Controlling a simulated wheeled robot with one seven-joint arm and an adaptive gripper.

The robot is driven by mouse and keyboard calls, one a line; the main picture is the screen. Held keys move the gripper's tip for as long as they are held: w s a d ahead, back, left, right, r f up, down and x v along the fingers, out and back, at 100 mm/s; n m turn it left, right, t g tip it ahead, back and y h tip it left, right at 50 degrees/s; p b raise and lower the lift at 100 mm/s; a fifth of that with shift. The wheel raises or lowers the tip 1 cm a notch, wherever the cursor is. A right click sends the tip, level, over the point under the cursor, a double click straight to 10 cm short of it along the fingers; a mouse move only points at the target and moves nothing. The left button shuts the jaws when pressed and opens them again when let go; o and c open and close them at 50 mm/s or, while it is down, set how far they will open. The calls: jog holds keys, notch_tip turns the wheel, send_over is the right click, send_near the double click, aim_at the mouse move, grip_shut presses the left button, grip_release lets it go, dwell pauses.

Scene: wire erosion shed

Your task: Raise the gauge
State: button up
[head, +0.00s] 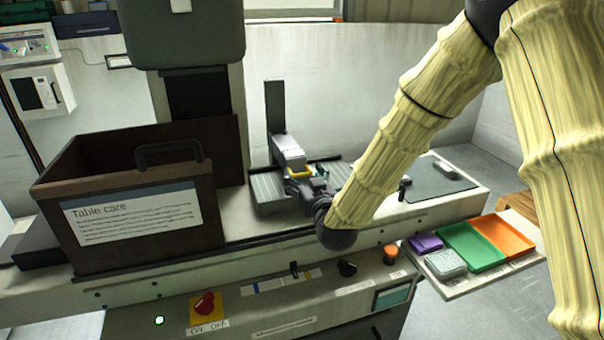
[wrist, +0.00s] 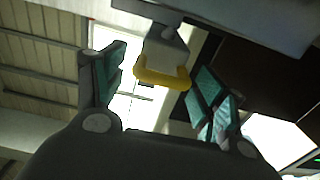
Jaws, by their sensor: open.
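The gauge, as far as I can tell, is the pale grey block (head: 288,150) beside a dark upright post (head: 275,105) on the machine's table. A yellow handle (head: 300,173) sticks out of its near end. In the wrist view the yellow handle (wrist: 162,77) hangs from a grey bracket (wrist: 166,45). My gripper (head: 308,182) is at the handle, partly hidden by my own wrist. In the wrist view my gripper (wrist: 160,88) is open, with a teal-padded finger on each side of the handle. Gaps show on both sides; I see no contact.
A brown box labelled "Table care" (head: 128,215) stands left of the gauge. A control panel with a red knob (head: 204,304) runs along the front. Green (head: 470,246) and orange (head: 502,236) trays lie at the right. A dark mat (head: 435,178) lies behind my arm.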

jog(key=shift+w+a, duration=0.2)
jog(key=shift+w, duration=0.25)
jog(key=shift+r, duration=0.1)
jog(key=c, duration=1.3)
